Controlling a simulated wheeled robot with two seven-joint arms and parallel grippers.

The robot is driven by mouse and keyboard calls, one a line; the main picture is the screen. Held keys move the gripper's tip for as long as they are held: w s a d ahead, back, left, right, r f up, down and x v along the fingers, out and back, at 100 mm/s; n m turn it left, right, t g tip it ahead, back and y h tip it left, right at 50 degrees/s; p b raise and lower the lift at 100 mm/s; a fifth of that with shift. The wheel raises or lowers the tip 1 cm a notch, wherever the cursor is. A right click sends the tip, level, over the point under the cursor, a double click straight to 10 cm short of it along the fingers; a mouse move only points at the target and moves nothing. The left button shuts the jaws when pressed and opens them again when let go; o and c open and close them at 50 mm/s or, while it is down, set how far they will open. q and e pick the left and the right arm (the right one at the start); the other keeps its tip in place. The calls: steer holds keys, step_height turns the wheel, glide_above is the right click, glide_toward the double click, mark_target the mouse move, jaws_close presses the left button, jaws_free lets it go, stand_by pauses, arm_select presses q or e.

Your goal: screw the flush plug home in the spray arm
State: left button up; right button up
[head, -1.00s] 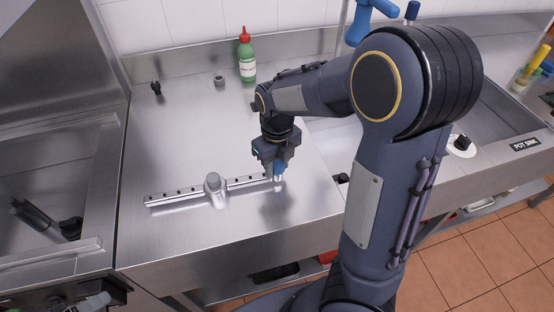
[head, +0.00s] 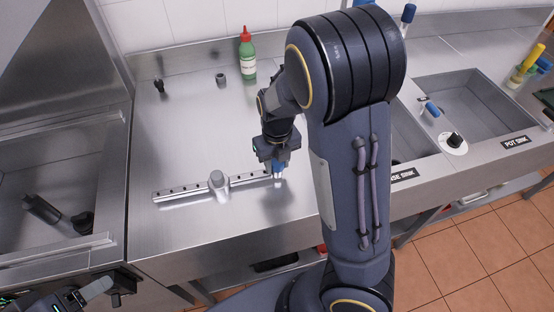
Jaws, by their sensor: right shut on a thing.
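The spray arm (head: 190,190) is a long metal bar with a row of small dark holes and a round hub (head: 217,179) in its middle. It lies on the steel counter. My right gripper (head: 278,174) points down at the bar's right end and is shut. Something blue and pale shows at its fingertips, touching or very close to the bar end. The flush plug is mostly hidden there, and I cannot tell how deep it sits. My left gripper (head: 98,290) is partly in view at the bottom left, away from the bar, and its jaws are unclear.
A green bottle with a red cap (head: 247,58), a grey ring-like part (head: 220,79) and a small black part (head: 159,87) stand at the back of the counter (head: 190,130). Sinks (head: 470,100) lie to the right. The counter behind the bar is clear.

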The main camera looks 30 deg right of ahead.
steer(key=shift+r, duration=0.1)
steer(key=shift+r+m+p, duration=0.1)
steer(key=shift+m+p, duration=0.2)
steer(key=shift+p, duration=0.45)
steer(key=m+p, duration=0.2)
steer(key=p, duration=0.1)
steer(key=shift+m, duration=0.3)
steer(key=shift+f, duration=0.2)
steer(key=shift+r+m+p, duration=0.15)
steer(key=shift+m+p, duration=0.35)
steer(key=shift+p, duration=0.2)
steer(key=shift+m, duration=1.1)
